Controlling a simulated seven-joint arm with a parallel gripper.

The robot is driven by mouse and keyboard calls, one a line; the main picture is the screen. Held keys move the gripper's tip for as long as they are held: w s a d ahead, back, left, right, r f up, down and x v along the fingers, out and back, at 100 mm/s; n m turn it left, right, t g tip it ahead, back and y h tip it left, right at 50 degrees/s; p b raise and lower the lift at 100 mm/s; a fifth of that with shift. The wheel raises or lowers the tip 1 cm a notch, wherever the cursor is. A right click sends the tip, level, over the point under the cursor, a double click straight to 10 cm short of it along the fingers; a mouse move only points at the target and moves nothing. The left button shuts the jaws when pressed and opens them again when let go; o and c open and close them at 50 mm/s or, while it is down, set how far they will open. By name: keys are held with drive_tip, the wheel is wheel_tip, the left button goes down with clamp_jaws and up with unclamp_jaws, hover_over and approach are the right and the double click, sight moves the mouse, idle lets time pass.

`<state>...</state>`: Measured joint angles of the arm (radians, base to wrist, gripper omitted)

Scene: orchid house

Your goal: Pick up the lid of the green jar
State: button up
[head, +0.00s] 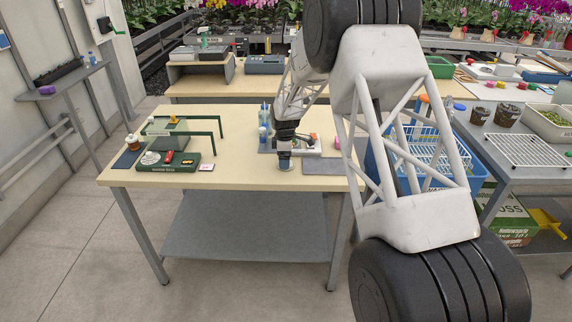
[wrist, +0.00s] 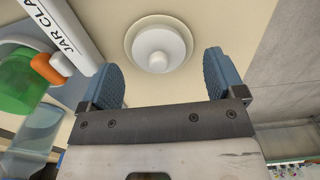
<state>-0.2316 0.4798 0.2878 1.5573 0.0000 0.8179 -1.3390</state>
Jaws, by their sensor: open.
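In the wrist view, a round white lid (wrist: 158,47) with a central knob lies on a slightly wider cream disc, seen from nearly straight above. A green jar (wrist: 20,85) shows at the left edge of that view, beside a white bar lettered "JAR CLA", the rest cut off. My gripper (wrist: 160,62) is open and empty, one blue finger at each side below the lid, with the knob roughly centred between them. No contact shows. In the head view my gripper (head: 285,163) is low over the table's right part. The lid is not discernible there.
The wooden table (head: 240,178) has clear room at its front middle. A green-framed stand (head: 175,166) with small items is at the left. A bottle (head: 264,118) stands behind my gripper. A grey mat (head: 322,167) lies to the right. A blue crate (head: 378,165) stands beyond the right edge.

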drive_tip(key=shift+f, duration=0.7)
drive_tip(key=c, duration=1)
drive_tip(key=shift+r, duration=0.75)
wheel_tip(320, 180, up, 2)
drive_tip(key=shift+r, duration=0.1)
drive_tip(key=s+d, duration=0.1)
drive_tip(key=s, duration=0.4)
drive_tip(key=s+d+r, duration=0.1)
drive_tip(key=s, duration=0.4)
drive_tip(key=s+d, duration=0.1)
drive_tip(key=s, duration=0.4)
drive_tip(key=shift+s+d+r, duration=0.15)
drive_tip(key=shift+s+d, duration=0.15)
